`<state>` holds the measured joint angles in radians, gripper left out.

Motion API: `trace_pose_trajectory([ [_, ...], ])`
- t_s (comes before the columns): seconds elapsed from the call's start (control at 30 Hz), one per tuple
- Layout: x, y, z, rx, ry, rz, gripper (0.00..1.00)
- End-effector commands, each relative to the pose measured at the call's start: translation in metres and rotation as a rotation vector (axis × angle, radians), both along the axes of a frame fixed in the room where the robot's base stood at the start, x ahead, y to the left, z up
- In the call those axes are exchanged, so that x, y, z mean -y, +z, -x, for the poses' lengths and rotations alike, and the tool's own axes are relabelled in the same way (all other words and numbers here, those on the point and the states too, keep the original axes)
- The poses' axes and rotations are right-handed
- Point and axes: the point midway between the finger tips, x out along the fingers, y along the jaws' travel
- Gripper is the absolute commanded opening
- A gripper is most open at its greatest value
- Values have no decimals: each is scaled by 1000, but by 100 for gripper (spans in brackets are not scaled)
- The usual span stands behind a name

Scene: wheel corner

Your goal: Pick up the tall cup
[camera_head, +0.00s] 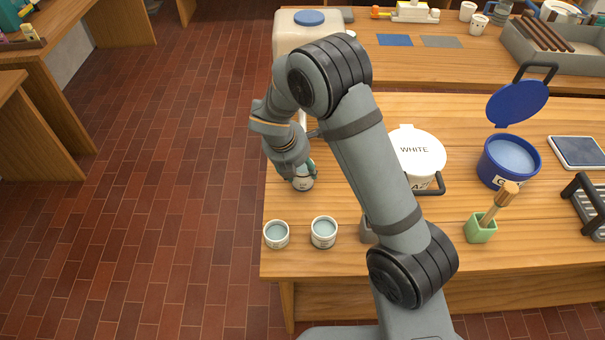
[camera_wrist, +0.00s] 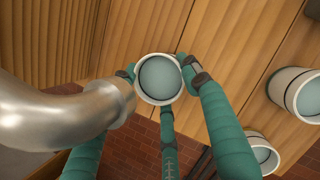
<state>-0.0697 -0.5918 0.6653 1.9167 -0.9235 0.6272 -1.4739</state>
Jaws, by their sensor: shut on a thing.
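A white cup (camera_head: 303,183) stands or hangs at the left edge of the near table, under my gripper (camera_head: 301,175). In the wrist view the round rim of this cup (camera_wrist: 160,79), with a pale blue-grey inside, sits between the green fingers of my gripper (camera_wrist: 158,76). The fingers are shut on it from both sides. Its height is hard to judge, and its upper part is partly hidden in the head view. Whether its base touches the table cannot be told.
Two similar cups, a left one (camera_head: 276,234) and a right one (camera_head: 323,232), stand nearer the front edge. A metal tube (camera_wrist: 60,115) is close on the left in the wrist view. A white tub (camera_head: 418,150) and blue tub (camera_head: 509,160) stand right of my arm.

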Motion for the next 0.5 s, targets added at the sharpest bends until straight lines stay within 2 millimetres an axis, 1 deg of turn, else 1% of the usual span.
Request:
trace_pose_trajectory([
  [0.4,0,0,-1,1,0,0,14],
  [0.5,-11,1,-1,1,2,0,14],
])
